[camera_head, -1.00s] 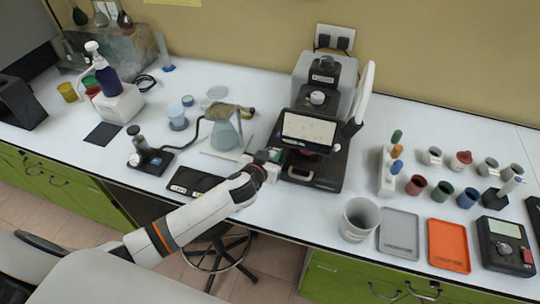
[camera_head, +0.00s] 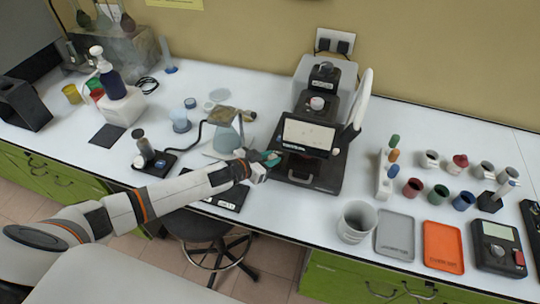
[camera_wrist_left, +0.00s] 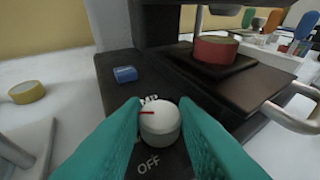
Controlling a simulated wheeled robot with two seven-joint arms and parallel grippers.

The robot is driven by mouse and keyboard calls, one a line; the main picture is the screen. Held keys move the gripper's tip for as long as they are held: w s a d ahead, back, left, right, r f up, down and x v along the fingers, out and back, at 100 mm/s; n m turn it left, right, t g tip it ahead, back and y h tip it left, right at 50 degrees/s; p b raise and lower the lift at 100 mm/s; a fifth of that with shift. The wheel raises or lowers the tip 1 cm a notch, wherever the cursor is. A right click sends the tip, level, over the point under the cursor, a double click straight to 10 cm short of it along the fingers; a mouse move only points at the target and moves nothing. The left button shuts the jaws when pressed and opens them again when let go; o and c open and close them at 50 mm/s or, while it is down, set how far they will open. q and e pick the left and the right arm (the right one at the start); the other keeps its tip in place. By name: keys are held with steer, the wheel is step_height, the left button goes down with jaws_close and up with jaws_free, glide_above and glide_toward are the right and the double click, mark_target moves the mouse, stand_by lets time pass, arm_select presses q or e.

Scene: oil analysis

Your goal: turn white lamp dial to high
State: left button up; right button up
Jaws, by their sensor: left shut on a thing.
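The white lamp dial (camera_wrist_left: 160,124) is a round knob on the black base of the instrument (camera_head: 312,182), with a red mark pointing left. Below it the word OFF is printed; lettering above it is partly covered. My left gripper (camera_head: 270,158) is at the instrument's front left corner in the head view, where I cannot make out the dial. In the left wrist view its teal fingers (camera_wrist_left: 160,118) stand on both sides of the dial and are shut on it. My right gripper is not in view.
A blue button (camera_wrist_left: 125,74) sits just behind the dial. A red cup (camera_wrist_left: 214,50) stands on the instrument's stage, with a metal handle (camera_wrist_left: 298,108) at the right.

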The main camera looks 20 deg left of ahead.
arm_select(q)
steer(key=shift+w+a+r+m+g+h, duration=0.1)
steer(key=shift+w+a+m+g+h, duration=0.05)
steer(key=shift+m+g+h, duration=0.3)
steer(key=shift+w+a+m+g+h, duration=0.15)
steer(key=shift+m+g+h, duration=0.1)
steer(key=shift+m+h, duration=0.3)
steer(key=shift+m+g+h+b, duration=0.45)
steer(key=shift+m+g+h, duration=0.55)
steer(key=shift+m+h, duration=0.3)
steer(key=shift+m, duration=0.4)
steer(key=o, duration=1)
steer(key=shift+g, duration=0.3)
steer(key=b+v, duration=0.1)
steer(key=v, duration=1.1)
steer(key=shift+b, duration=0.4)
steer(key=shift+a, duration=0.15)
